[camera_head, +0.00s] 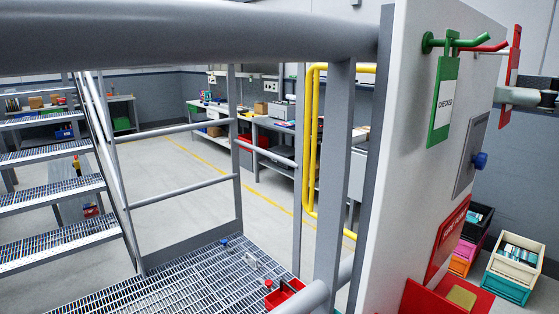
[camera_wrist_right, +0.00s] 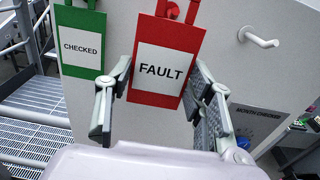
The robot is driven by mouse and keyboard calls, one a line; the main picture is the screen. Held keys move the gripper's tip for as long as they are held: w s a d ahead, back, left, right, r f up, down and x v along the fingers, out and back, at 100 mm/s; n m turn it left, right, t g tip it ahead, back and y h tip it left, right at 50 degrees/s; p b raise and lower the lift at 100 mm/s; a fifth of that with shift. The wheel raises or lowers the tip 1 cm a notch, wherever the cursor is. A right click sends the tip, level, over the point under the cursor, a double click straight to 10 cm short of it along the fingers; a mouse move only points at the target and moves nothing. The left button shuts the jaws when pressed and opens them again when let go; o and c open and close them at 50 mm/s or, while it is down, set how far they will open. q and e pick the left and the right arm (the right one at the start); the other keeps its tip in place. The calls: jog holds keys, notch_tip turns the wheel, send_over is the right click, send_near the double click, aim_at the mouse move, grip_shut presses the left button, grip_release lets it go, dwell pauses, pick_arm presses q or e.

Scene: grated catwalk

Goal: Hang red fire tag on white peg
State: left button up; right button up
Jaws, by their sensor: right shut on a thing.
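The red fire tag (camera_wrist_right: 166,62) reads FAULT and hangs upright between the two fingers of my right gripper (camera_wrist_right: 160,100), which is shut on its side edges. In the head view the tag (camera_head: 511,75) shows nearly edge-on, with my right gripper (camera_head: 532,98) at its lower part. The red peg (camera_head: 485,47) reaches toward the tag's top; I cannot tell whether the tag's loop is around it. The white peg (camera_wrist_right: 258,38) sticks out of the panel to the right of the tag in the wrist view, with nothing on it. My left gripper is out of view.
A green CHECKED tag (camera_head: 443,100) hangs on the green peg (camera_head: 460,42) of the white panel (camera_head: 400,180). Below the panel are a red tray (camera_head: 425,298) and several crates (camera_head: 509,288). Grey rails and a grated floor (camera_head: 205,280) lie to the left.

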jog(key=shift+b+v, duration=0.65)
jog(key=shift+v, duration=0.15)
jog(key=shift+s+d, duration=0.2)
jog(key=shift+d, duration=0.05)
